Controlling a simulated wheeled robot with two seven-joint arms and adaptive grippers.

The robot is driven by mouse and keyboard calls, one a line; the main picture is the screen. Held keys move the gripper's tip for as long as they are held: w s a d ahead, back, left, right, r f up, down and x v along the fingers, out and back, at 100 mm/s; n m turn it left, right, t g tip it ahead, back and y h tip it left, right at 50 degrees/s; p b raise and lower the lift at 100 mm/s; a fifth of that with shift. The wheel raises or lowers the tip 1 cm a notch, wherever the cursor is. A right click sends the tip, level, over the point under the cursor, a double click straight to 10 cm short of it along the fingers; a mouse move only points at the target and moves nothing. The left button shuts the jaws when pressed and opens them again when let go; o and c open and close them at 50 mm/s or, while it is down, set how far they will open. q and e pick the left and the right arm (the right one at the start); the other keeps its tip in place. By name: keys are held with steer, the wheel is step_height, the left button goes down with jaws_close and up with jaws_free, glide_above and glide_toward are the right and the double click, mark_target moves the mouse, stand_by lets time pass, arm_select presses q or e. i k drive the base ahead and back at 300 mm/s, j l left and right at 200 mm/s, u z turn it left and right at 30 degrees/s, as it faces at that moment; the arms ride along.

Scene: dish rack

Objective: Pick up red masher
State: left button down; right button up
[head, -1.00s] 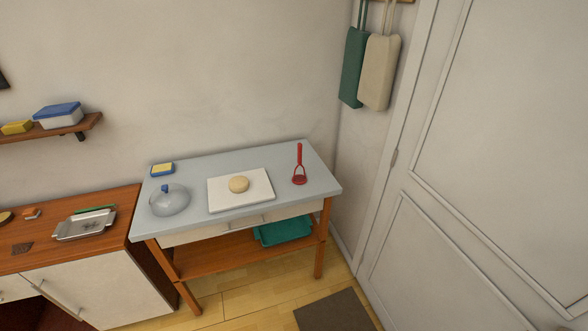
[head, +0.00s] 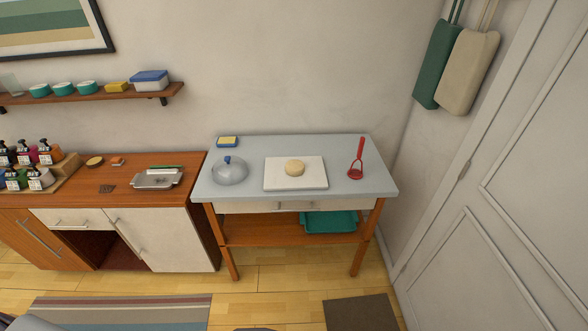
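The red masher (head: 357,160) is on the right part of the grey-topped table (head: 340,147), its round head low and its handle pointing up and away. It sits to the right of a white board (head: 316,182) with a round dough-coloured piece (head: 294,168) on it. Nothing touches the masher. Neither of my grippers shows in the head view.
A glass dome (head: 230,173) and a yellow-blue sponge (head: 228,141) are on the table's left. A teal tray (head: 329,222) is on its lower shelf. A wooden cabinet (head: 135,200) adjoins at left; a door (head: 520,190) stands at right. The floor (head: 268,290) in front shows free room.

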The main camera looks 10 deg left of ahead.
mark_target(355, 174)
steer(key=i+j+z, duration=0.3)
steer(key=i+j, duration=0.2)
steer(key=j, duration=0.2)
steer(key=i+j+z, duration=0.3)
steer(key=i+j, duration=0.15)
steer(key=j, duration=0.35)
